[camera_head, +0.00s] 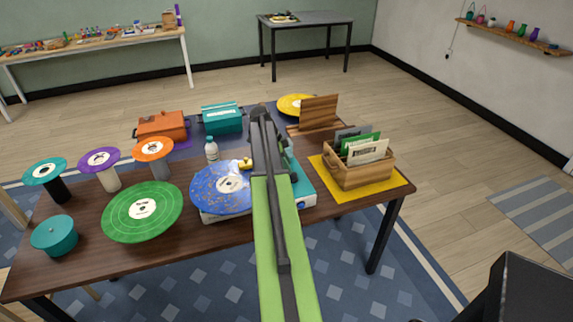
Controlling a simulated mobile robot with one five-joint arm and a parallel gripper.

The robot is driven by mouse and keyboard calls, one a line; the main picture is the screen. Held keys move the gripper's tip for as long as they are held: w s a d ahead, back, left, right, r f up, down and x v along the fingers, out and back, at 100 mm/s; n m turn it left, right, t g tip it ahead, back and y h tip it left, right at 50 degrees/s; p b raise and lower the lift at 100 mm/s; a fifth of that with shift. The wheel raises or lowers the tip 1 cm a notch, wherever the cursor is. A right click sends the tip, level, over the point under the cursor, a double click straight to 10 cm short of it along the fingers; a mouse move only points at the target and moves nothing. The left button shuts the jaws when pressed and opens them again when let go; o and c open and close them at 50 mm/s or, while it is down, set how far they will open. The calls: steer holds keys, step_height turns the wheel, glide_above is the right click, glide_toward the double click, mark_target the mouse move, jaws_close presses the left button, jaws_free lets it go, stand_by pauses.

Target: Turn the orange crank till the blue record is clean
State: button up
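The blue record (212,194) lies flat on a low white and teal machine (303,192) on the brown table. Light specks are scattered over its blue surface, around a white label. A small yellow-orange part (246,164) shows at the record's far right edge, beside my arm. I cannot tell whether it belongs to the crank. No clear orange crank handle shows; my green and dark arm covers the middle of the machine. My gripper is hidden behind my own arm, so its fingers and any contact do not show.
A green record (120,222), a teal round box (54,238) and several records on stands fill the left. A bottle (211,150) and orange (161,127) and teal (221,119) cases stand behind. A wooden record crate (343,174) is close on the right.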

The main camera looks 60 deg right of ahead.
steer(key=shift+w, duration=0.1)
steer(key=p+v, duration=1.6)
steer(key=v, duration=0.1)
steer(key=shift+r, duration=0.2)
steer(key=shift+a, duration=0.15)
